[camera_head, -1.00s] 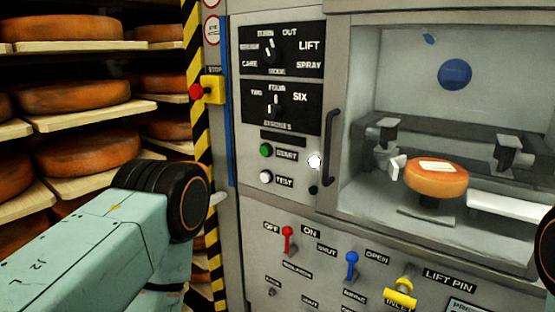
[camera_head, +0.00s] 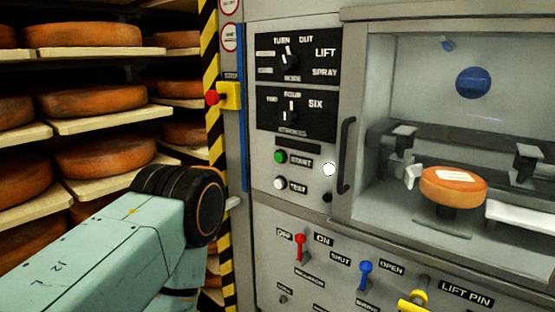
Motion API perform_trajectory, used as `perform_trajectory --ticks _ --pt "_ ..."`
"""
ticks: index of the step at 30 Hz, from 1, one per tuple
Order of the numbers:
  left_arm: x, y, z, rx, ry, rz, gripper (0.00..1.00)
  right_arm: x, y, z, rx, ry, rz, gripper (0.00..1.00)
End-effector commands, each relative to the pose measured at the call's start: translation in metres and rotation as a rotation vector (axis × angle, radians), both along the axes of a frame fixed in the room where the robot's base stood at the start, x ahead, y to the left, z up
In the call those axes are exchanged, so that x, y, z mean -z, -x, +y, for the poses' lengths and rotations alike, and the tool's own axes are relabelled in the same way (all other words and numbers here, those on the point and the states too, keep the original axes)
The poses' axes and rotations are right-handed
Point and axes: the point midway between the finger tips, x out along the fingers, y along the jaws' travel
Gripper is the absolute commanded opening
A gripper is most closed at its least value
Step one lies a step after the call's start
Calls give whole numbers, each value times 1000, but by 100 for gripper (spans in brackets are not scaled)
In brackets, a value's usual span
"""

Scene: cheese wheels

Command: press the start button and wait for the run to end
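The green start button (camera_head: 281,157) is on the control panel (camera_head: 262,205), left of its START label. The white test button (camera_head: 280,184) is just below it. A round white lamp or knob (camera_head: 329,169) sits to their right. A cheese wheel (camera_head: 453,186) with a pale label rests on a support inside the machine's chamber, between grey clamp-like parts. My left arm comes in from the lower left, its black joint left of the panel. Neither gripper's fingers can be seen.
A red emergency button on a yellow box (camera_head: 229,97) is beside the striped post (camera_head: 211,65). Shelves of cheese wheels (camera_head: 92,101) stand at left. A black door handle (camera_head: 345,156), red switch (camera_head: 300,247), blue switch (camera_head: 365,275) and yellow lift-pin lever (camera_head: 413,301) project from the machine.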

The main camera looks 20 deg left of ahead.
Motion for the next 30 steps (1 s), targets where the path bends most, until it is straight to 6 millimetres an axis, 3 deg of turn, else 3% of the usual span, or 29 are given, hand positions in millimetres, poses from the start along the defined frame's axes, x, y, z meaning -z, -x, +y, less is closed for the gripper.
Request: perform_trajectory --ticks 9,30 --pt "0 0 0 0 0 0 0 0 0 0 0 0 0 40" --pt "0 0 0 0 0 0 0 0 0 0 0 0 0 40"
